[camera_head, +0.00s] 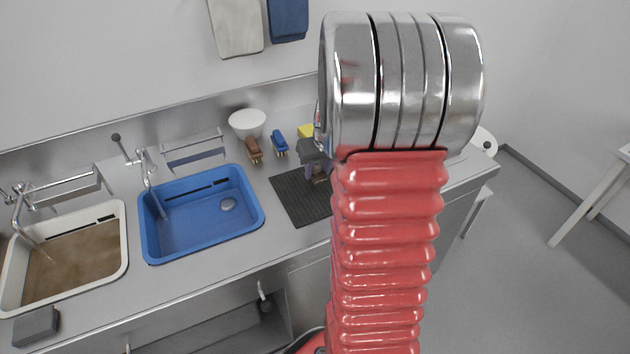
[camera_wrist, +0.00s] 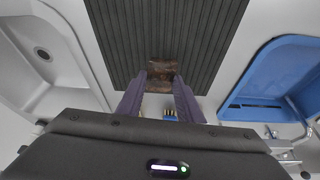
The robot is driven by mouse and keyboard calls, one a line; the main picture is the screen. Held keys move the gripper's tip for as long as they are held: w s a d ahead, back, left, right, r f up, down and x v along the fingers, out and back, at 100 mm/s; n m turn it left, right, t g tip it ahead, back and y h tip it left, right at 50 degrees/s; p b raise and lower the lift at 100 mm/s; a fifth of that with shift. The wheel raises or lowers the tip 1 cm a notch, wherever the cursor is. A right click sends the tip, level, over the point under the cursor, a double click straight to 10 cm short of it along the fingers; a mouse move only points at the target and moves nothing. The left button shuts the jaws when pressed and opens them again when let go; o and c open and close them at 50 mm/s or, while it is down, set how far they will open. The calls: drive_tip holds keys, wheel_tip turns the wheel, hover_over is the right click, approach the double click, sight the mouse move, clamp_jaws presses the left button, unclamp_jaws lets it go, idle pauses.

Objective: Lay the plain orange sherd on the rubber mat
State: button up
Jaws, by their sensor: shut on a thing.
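My gripper (camera_wrist: 161,74) is shut on a small brownish sherd (camera_wrist: 160,70), which shows between the purple fingertips in the wrist view. It looks dark brown there rather than clearly orange. The rubber mat (camera_wrist: 205,25) is dark grey and ribbed, and the sherd lies over its near edge in that view. In the head view the mat (camera_head: 288,192) lies on the counter right of the blue basin. My gripper (camera_head: 317,165) is over its back right part, partly hidden by my arm. I cannot tell whether the sherd touches the mat.
The blue basin (camera_head: 170,248) and a white-rimmed basin of brown water (camera_head: 125,235) are left of the mat. A grey block (camera_head: 36,327) lies front left.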

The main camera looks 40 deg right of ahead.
sight(319, 177)
drive_tip(key=shift+f, duration=1.85)
drive_tip(key=o, duration=1.1)
drive_tip(key=shift+f, duration=0.1)
drive_tip(key=v, duration=1.2)
